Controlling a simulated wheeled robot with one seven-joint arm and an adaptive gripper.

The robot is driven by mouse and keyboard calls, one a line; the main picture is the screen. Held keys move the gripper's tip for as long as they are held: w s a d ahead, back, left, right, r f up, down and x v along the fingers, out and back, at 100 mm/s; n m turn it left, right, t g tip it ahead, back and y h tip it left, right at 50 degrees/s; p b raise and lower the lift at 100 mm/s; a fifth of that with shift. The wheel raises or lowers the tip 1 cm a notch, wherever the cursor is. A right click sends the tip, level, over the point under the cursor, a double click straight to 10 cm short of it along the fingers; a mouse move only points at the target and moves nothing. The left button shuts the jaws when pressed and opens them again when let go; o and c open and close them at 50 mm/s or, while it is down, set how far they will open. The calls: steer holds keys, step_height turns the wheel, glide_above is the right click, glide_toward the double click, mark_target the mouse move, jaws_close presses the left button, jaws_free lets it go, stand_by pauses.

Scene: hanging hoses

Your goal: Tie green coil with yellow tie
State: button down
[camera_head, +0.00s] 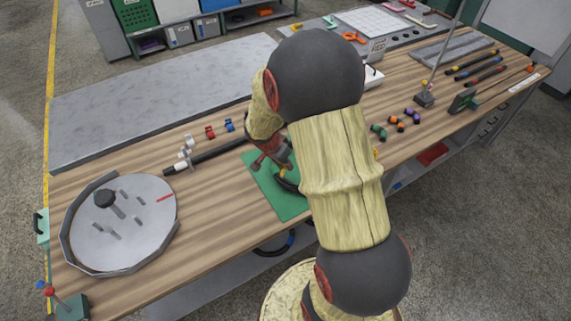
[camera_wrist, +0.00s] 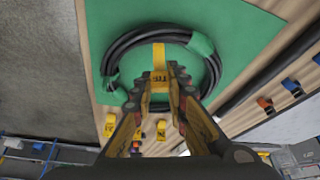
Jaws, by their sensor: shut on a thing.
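A black hose coil with green bands (camera_wrist: 118,60) lies on a green mat (camera_wrist: 250,40) in the wrist view. In the head view my arm hides most of the coil (camera_head: 287,184); the mat (camera_head: 262,181) shows around it. My gripper (camera_wrist: 160,92) is shut on a yellow tie (camera_wrist: 159,78) with dark lettering. The tie's upper end reaches the near-middle of the coil's ring and overlaps its far side in the picture; I cannot tell whether it goes around the hose. In the head view my gripper (camera_head: 274,158) is over the mat.
More yellow ties (camera_wrist: 109,126) lie on the wooden table beside the mat. Coloured pieces (camera_head: 397,123) lie to the right. A round grey turntable (camera_head: 135,240) stands at the left, and a black rod (camera_head: 215,152) lies behind the mat.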

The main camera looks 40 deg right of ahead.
mark_target(284, 169)
steer(key=shift+b, duration=0.65)
steer(key=shift+f+b, duration=1.55)
steer(key=shift+b, duration=0.05)
steer(key=shift+f+b, duration=0.35)
steer(key=shift+b, duration=0.3)
steer(key=shift+f+b, duration=0.1)
steer(key=shift+b, duration=0.55)
steer(key=shift+f+b, duration=1.45)
steer(key=shift+b, duration=0.2)
